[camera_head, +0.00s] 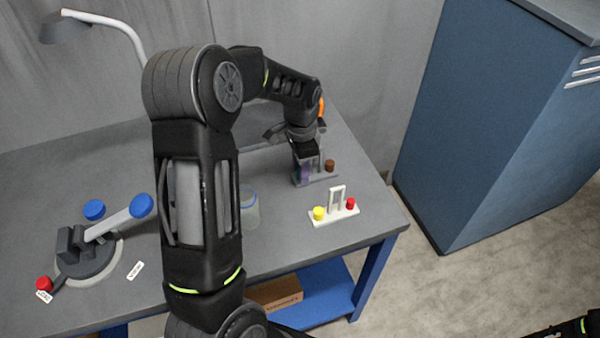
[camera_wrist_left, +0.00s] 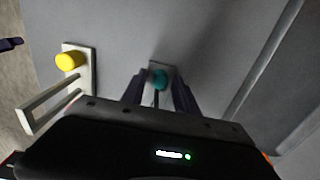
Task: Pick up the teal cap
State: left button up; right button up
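The teal cap (camera_wrist_left: 161,79) shows in the left wrist view on a small grey base, just ahead of and between the fingers of my left gripper (camera_wrist_left: 160,92). A finger stands on each side of it; I cannot tell whether either touches it. The gripper looks open. In the head view my left gripper (camera_head: 304,165) points down over a grey holder (camera_head: 320,181) with a brown cap (camera_head: 330,166) at its right. The teal cap is hidden there behind the gripper.
A white holder (camera_head: 337,212) with a yellow cap (camera_head: 319,213) and a red cap (camera_head: 350,203) stands nearer the front edge. A clear jar (camera_head: 250,210) is partly behind my arm. A lever device (camera_head: 90,250) stands at left. A blue cabinet (camera_head: 480,110) stands right of the table.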

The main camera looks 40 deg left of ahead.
pick_arm(q)
grip_shut()
jog(key=shift+r, duration=0.1)
dwell(0.5)
notch_tip(320, 180, up, 18)
jog(key=b, duration=0.1)
jog(key=shift+b, duration=0.3)
dwell(0.7)
